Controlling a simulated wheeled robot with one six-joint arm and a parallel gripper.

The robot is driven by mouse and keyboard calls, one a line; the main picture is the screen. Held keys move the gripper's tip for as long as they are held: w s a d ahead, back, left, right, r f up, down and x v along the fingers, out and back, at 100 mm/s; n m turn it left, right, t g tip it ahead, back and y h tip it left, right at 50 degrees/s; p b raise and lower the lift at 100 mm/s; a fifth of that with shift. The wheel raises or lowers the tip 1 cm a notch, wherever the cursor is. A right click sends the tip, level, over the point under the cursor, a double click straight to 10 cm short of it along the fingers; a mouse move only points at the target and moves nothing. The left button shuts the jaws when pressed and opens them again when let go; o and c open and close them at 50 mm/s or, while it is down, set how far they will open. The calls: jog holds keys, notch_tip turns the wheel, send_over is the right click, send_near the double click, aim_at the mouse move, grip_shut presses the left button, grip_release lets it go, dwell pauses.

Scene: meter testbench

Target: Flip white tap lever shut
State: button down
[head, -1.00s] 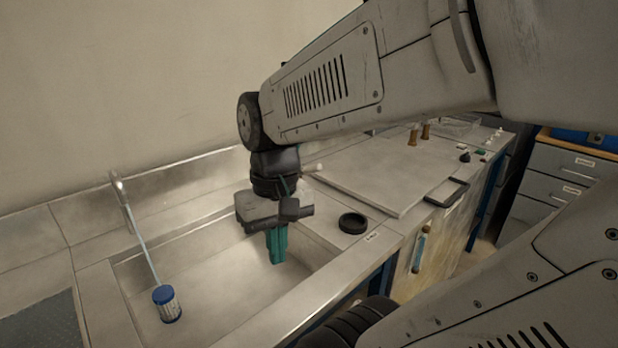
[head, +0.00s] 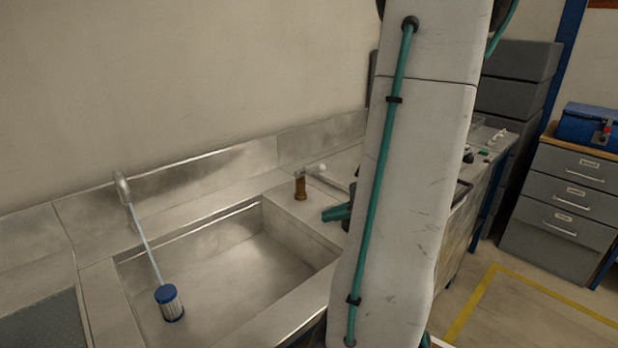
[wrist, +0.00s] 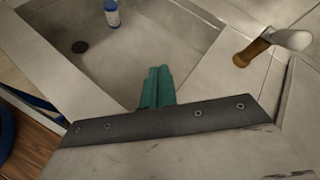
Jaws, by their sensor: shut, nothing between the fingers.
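The tap is a brown, brass-like post (head: 300,186) on the counter at the sink's right back corner. Its white lever (head: 318,168) shows at the top of the post. In the wrist view the brown post (wrist: 252,50) and the white lever (wrist: 290,39) are at the upper right, the lever pointing right. My gripper (head: 336,213) is shut, its green fingers together and empty, in front of and right of the tap. In the wrist view the fingers (wrist: 158,86) are left of the tap and apart from it. My arm hides part of the counter.
The steel sink (head: 215,275) lies left of my gripper. The wall backs the counter. Grey drawers (head: 565,200) with a blue toolbox (head: 590,126) stand at the right.

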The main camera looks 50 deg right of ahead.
aim_at(310, 170)
jog(key=d+m+h, duration=0.1)
jog(key=d+m, duration=0.1)
jog(key=s+d+m+t+h, duration=0.1)
jog(key=d, duration=0.2)
jog(key=d+f+m+t+h, duration=0.1)
jog(key=d+m+h, duration=0.1)
jog(key=shift+s+d+f+m, duration=0.1)
jog(key=shift+s+d+m, duration=0.2)
jog(key=shift+s, duration=0.1)
jog(key=d+m+h, duration=0.1)
jog(key=d+r+m+t+h, duration=0.1)
jog(key=d, duration=0.1)
jog(key=d+m+h, duration=0.1)
jog(key=shift+w+d+r, duration=0.15)
jog(key=shift+w+r, duration=0.1)
jog(key=x, duration=1)
jog(key=shift+a+r, duration=0.15)
jog(key=shift+a, duration=0.05)
jog(key=shift+w+r, duration=0.6)
jog(key=shift+r, duration=0.25)
jog(key=shift+w+r, duration=0.55)
jog(key=shift+r, duration=0.3)
jog(key=shift+r, duration=0.1)
